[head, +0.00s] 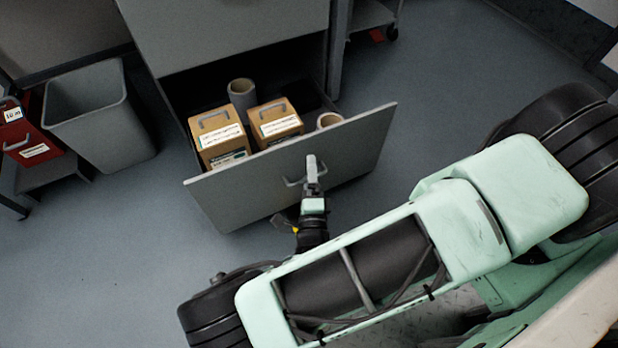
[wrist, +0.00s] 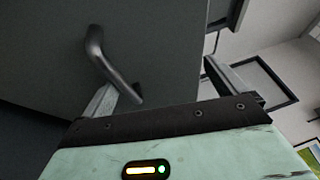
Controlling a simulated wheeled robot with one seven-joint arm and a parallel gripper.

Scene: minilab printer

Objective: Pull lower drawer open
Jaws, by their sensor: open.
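The lower drawer (head: 240,200) stands pulled well out of the grey cabinet (head: 230,30) in the head view. Inside it are two cardboard boxes with handles and labels, the left box (head: 217,136) and the right box (head: 275,122), and cardboard tubes (head: 242,92). My gripper (head: 312,165) is at the drawer's front, by the handle (head: 291,182). In the wrist view the curved metal handle (wrist: 108,62) shows near the left finger, and my open gripper (wrist: 170,82) has its fingers spread. Whether the handle lies between the fingers is not clear.
A grey waste bin (head: 88,115) stands left of the cabinet, beside a red case (head: 25,138) on a low shelf. Dark wheels and a pale green body, mine, fill the lower right. Grey floor (head: 110,250) is clear in front and left of the drawer.

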